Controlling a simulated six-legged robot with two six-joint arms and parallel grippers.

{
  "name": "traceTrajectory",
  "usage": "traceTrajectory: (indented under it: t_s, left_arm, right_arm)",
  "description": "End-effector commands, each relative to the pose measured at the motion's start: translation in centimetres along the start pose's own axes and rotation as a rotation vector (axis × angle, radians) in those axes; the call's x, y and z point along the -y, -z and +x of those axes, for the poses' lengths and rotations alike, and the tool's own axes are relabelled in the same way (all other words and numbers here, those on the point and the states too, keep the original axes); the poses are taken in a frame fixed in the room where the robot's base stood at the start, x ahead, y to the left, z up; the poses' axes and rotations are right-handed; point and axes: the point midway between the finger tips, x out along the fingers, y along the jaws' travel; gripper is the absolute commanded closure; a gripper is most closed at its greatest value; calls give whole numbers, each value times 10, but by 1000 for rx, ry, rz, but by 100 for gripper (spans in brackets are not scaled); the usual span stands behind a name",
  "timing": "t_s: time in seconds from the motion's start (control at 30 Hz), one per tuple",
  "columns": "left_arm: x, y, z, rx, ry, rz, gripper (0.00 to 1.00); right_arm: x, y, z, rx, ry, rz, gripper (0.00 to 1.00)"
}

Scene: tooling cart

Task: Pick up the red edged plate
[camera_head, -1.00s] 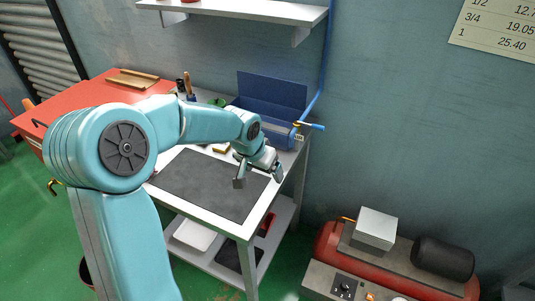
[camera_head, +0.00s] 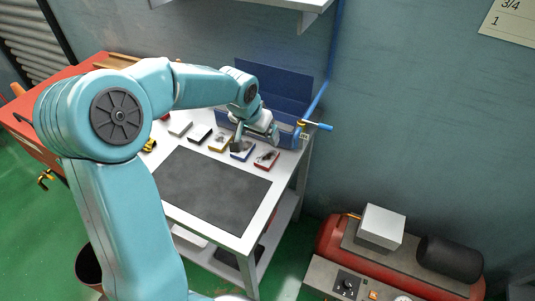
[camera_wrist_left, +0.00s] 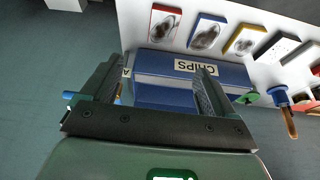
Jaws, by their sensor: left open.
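The red edged plate (camera_head: 266,160) lies on the white cart top at the right end of a row of plates. It has a pale face with a dark patch. In the left wrist view the red edged plate (camera_wrist_left: 165,24) is at the top, beyond the blue CHIPS bin. My left gripper (camera_head: 257,139) is open and empty, above the back of the row near the bin, apart from the red plate. In the left wrist view the jaws of my left gripper (camera_wrist_left: 160,68) are spread in front of the bin. My right gripper is not in view.
A blue edged plate (camera_head: 241,151) and a yellow edged plate (camera_head: 219,142) lie left of the red one. The blue bin (camera_head: 287,138) stands behind the row, with a blue-handled valve (camera_head: 318,126) at its right. A dark mat (camera_head: 210,190) lies bare in front.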

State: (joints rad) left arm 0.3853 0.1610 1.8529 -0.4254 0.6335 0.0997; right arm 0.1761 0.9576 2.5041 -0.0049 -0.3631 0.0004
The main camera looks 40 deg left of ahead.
Motion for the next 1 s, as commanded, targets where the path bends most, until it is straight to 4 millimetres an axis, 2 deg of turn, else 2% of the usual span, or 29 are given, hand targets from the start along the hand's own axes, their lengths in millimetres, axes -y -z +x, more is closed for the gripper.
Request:
traceTrajectory:
  t_s: [0.2,0.33,0.63,0.83,1.0]
  left_arm:
    - [-1,-6,50,7,-1,0,12]
    - [-1,-6,76,4,-1,1,12]
    - [2,-5,104,3,0,-1,12]
    - [5,-7,138,3,-1,0,12]
    - [6,-6,149,0,0,-1,12]
  right_arm:
    - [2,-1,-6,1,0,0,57]
    - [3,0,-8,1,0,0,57]
    - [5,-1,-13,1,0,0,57]
    - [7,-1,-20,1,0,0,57]
    - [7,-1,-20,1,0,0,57]
